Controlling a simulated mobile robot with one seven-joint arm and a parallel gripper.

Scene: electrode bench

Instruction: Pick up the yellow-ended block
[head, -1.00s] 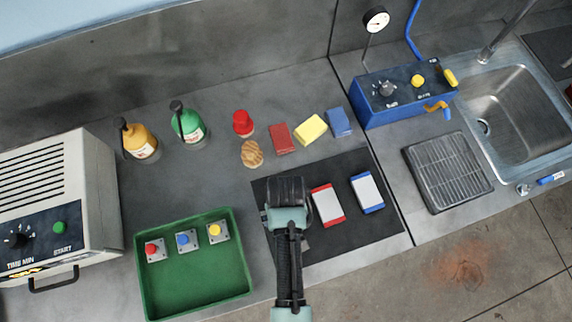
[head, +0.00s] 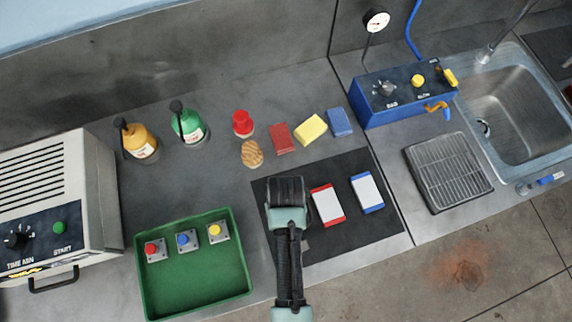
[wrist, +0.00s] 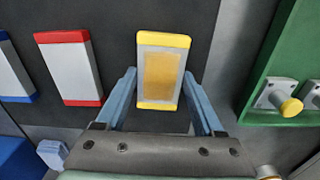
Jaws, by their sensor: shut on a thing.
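The yellow-ended block (wrist: 162,42) is in the wrist view, a flat block with yellow ends and a tan panel in a grey border. It lies between the two blue fingers of my gripper (wrist: 161,80), which is shut on it. In the head view my gripper (head: 287,194) is over the left part of the black mat (head: 345,232) and hides the block. I cannot tell whether the block touches the mat.
A red-ended block (head: 328,206) and a blue-ended block (head: 367,192) lie to the right on the mat. A green tray (head: 190,291) with several coloured buttons is at left. Sponges, including a yellow one (head: 311,128), and bottles stand behind. A blue device (head: 405,95) is at back right.

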